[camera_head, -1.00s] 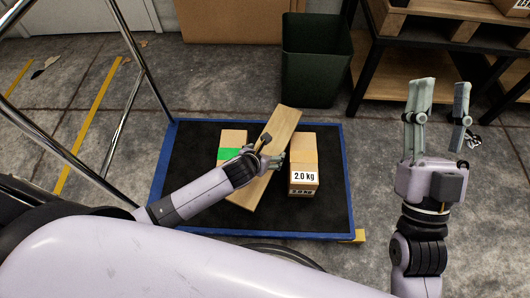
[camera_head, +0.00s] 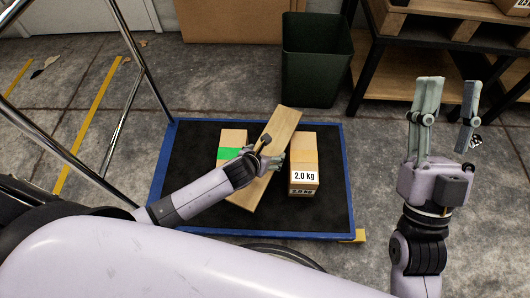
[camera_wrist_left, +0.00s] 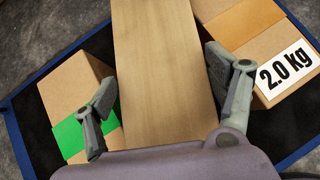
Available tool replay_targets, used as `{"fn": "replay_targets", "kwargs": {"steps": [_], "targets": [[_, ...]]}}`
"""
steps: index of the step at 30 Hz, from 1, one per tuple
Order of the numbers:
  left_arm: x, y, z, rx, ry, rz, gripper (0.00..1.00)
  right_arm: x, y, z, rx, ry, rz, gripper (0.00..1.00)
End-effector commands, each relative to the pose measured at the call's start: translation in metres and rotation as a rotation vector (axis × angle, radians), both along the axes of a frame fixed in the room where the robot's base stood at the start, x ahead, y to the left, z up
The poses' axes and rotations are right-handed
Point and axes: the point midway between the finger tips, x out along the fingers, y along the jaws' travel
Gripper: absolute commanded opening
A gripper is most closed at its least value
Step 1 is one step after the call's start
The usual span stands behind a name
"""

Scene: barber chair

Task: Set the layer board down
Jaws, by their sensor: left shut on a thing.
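The layer board (camera_head: 284,124) is a flat wooden plank. It lies at a slant between two cardboard boxes over the blue-edged platform, and I cannot tell whether it touches the boxes or the platform. My left gripper (camera_head: 264,160) is shut on the board across its width. In the left wrist view, the board (camera_wrist_left: 165,70) runs between the two fingers of my left gripper (camera_wrist_left: 160,95). My right gripper (camera_head: 446,112) is open and empty at the right, fingers apart, away from the board.
A box with green tape (camera_head: 232,137) is left of the board; a box labelled 2.0 kg (camera_head: 303,153) is right of it. The platform's blue rim (camera_head: 349,190) encloses a black surface. A green bin (camera_head: 316,60) stands behind, with a shelf (camera_head: 400,78) at the back right.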

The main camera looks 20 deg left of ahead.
Motion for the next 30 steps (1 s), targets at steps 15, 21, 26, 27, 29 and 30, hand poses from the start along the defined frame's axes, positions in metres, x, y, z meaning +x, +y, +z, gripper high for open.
{"fn": "replay_targets", "kwargs": {"steps": [15, 21, 26, 27, 29, 30], "targets": [[0.0007, 0.0002, -0.0059, 0.000, -0.002, 0.000, 0.42, -0.0086, 0.0002, 0.0066, 0.019, -0.055, 0.007, 0.40], [0.0007, 0.0002, -0.0066, 0.000, -0.002, 0.000, 0.87, -0.0109, -0.0002, 0.0090, 0.023, -0.070, 0.008, 0.40], [0.0004, 0.0001, -0.0068, 0.000, -0.001, 0.000, 0.97, -0.0105, -0.0001, 0.0086, 0.022, -0.069, 0.008, 0.40], [0.0004, 0.0002, -0.0069, 0.000, -0.001, 0.000, 1.00, -0.0103, -0.0002, 0.0085, 0.022, -0.068, 0.008, 0.40], [0.0003, 0.0002, -0.0069, 0.000, -0.001, 0.000, 1.00, -0.0101, -0.0001, 0.0082, 0.022, -0.067, 0.008, 0.40], [0.0003, 0.0002, -0.0071, 0.000, -0.001, 0.000, 1.00, -0.0099, -0.0001, 0.0082, 0.022, -0.066, 0.008, 0.40]]}}
